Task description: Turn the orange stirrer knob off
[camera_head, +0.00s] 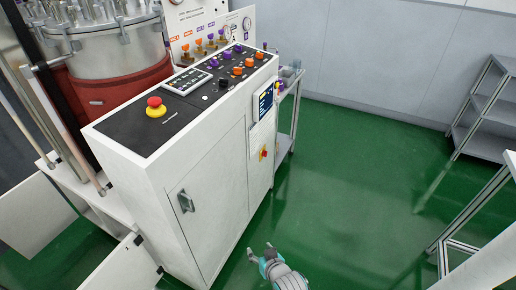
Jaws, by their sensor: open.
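A row of orange knobs (249,63) sits on the sloped black panel (130,128) on top of a white control cabinet (205,170). A row of purple knobs (227,55) runs beside them. The labels are too small to read, so I cannot tell which orange knob is the stirrer's or how it is set. My gripper (259,251) is open and empty at the bottom middle. It shows over the green floor, right of the cabinet and well apart from the knobs.
A red mushroom button (155,102) on yellow and a small display (187,81) share the panel. A red-and-yellow switch (263,153) is on the cabinet's side. A steel vessel (115,55) stands behind. Grey shelving (490,105) is at right. The middle floor (345,170) is clear.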

